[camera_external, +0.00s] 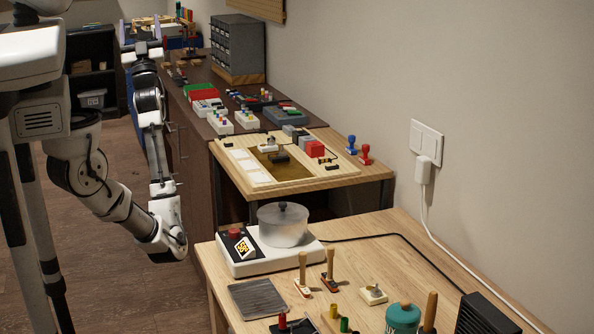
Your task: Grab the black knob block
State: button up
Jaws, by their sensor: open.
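A small dark block with a raised top (279,157) sits on the brown patch of the light wooden workboard (318,182); it looks like the black knob block, but it is too small to be sure. A pale block with a metal-looking top (268,146) stands just behind it. My gripper (141,32) is at the far upper left, at the raised end of my arm. It is open and looks empty, well apart from the workboard. Its fingers are small and hard to make out against the background.
A hot plate (245,262) with a lidded metal pot (283,228) stands on the near table. Grey and red blocks (315,149) lie on the workboard's right. Red and blue stamps (365,155) stand at its right edge. A drawer cabinet (238,45) stands behind.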

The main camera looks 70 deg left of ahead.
jog(key=w+a+f+t+h, duration=0.1)
jog(key=w+a+f+h, duration=0.2)
jog(key=w+a, duration=0.15)
jog(key=w+a+f+m+t+h+b, duration=0.1)
jog(key=w+a+f+h, duration=0.15)
jog(key=a, duration=0.35)
jog(key=w+a+f+h, duration=0.3)
jog(key=w+a, duration=0.1)
jog(key=a, duration=0.2)
jog(key=w+a+f+t+h, duration=0.1)
jog(key=w+a+f+h, duration=0.2)
jog(key=w+f+h, duration=0.35)
jog(key=g+h+b, duration=0.2)
jog(key=g+h, duration=0.1)
jog(key=h, duration=1.1)
send_near(278, 155)
notch_tip(278, 155, down, 3)
jog(key=shift+r+m+p, duration=0.1)
jog(key=shift+m+p, duration=0.2)
jog(key=shift+p, duration=0.15)
jog(key=shift+a+f+p, duration=0.2)
jog(key=shift+f+p, duration=0.55)
jog(key=shift+f, duration=1.95)
jog(key=c, duration=1.1)
